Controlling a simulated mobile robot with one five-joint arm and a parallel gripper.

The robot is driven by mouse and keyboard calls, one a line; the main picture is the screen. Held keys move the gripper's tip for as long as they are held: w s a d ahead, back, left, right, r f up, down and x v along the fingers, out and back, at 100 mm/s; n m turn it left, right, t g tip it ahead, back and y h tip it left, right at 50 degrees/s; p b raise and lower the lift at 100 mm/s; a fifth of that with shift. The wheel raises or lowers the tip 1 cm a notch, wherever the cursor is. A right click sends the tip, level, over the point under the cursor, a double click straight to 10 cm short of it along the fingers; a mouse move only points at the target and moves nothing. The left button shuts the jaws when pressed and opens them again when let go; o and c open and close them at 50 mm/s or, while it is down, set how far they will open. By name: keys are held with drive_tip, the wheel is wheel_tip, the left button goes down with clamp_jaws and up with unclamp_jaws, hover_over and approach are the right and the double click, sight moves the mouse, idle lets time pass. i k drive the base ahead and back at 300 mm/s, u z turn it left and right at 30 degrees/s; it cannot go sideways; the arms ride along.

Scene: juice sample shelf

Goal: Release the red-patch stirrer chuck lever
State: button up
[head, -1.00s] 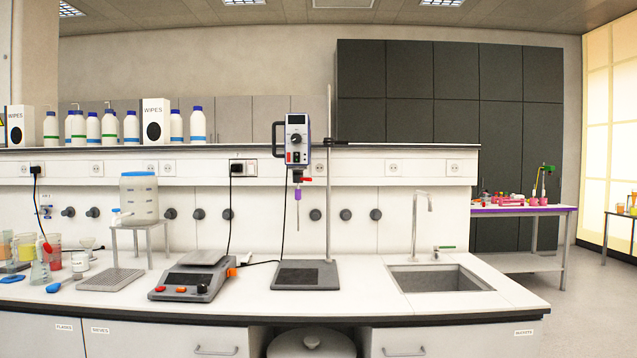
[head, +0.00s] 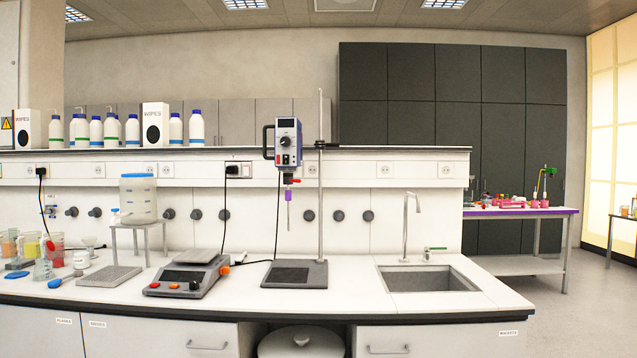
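An overhead stirrer (head: 288,143) with a blue and grey housing and a front knob hangs on a tall stand rod (head: 320,200) above the bench. A small red patch shows low on its front. Below the housing is the chuck with a red lever (head: 292,181) sticking out to the right. A purple sleeve (head: 288,195) and a thin shaft hang under the chuck. The dark stand base (head: 295,273) rests on the bench. The lever is too small to tell its exact setting. My gripper is not in view.
A hotplate-like device (head: 188,275) stands left of the stand base, and a sink (head: 428,280) lies to its right. Beakers and a flask crowd the bench's left end. A purple-edged table (head: 520,211) stands behind right. Floor is clear at the right.

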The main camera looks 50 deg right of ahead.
sight(288, 177)
drive_tip(key=z, duration=0.55)
drive_tip(key=i, duration=1.05)
drive_tip(key=u, duration=0.1)
